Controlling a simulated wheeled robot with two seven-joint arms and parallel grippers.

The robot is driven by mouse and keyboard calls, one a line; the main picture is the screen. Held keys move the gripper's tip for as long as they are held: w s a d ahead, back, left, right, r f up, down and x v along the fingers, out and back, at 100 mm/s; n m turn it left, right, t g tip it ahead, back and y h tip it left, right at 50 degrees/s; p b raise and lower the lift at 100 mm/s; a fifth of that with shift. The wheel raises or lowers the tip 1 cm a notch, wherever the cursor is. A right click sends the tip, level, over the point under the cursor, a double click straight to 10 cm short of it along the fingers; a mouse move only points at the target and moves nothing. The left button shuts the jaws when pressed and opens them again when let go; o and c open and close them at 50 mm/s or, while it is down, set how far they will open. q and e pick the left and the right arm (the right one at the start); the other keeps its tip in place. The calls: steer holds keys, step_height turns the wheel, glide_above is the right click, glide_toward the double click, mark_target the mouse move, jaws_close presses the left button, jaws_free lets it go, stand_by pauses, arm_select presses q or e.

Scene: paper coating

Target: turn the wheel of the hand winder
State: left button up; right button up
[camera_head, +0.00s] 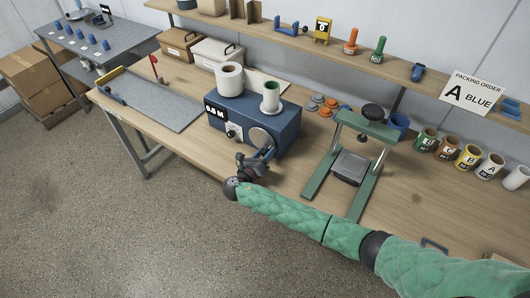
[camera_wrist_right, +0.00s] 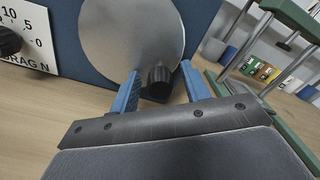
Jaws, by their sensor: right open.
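The hand winder (camera_head: 278,117) is a blue box on the wooden table, with a white roll (camera_head: 229,79) and a green-and-white spool (camera_head: 271,97) on top. Its wheel is a grey metal disc (camera_head: 261,139) on the front face; it fills the upper middle of the right wrist view (camera_wrist_right: 130,38). A black handle knob (camera_wrist_right: 159,82) sticks out from the wheel's lower right part. My right gripper (camera_head: 262,157) is at the wheel. In the right wrist view its blue fingers (camera_wrist_right: 160,72) are open, one on each side of the knob, with gaps visible. My left gripper is out of view.
A green press stand (camera_head: 312,174) stands just right of the winder. A grey board (camera_head: 170,108) lies to the left. Several labelled cups (camera_head: 467,157) line the back right. A dial panel (camera_wrist_right: 25,38) is beside the wheel. Bare table lies in front.

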steer(key=c, duration=1)
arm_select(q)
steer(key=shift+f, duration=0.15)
arm_select(e)
steer(key=shift+f, duration=0.1)
steer(key=shift+a+f+m+b, duration=0.15)
steer(key=shift+f+m+b, duration=0.2)
steer(key=shift+m+b, duration=0.4)
steer(key=b, duration=0.1)
steer(key=m, duration=0.1)
steer(key=f+m+b, duration=0.1)
steer(key=shift+w+a+m+b, duration=0.25)
steer(key=shift+b, duration=0.05)
steer(key=m+b, duration=0.2)
steer(key=shift+w+a+f+m, duration=0.15)
steer(key=shift+w+a+m, duration=0.05)
steer(key=shift+a+m, duration=0.1)
arm_select(q)
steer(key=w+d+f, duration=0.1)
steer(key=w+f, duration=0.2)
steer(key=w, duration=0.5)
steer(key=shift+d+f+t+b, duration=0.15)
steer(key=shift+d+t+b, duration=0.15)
steer(key=shift+b, duration=0.1)
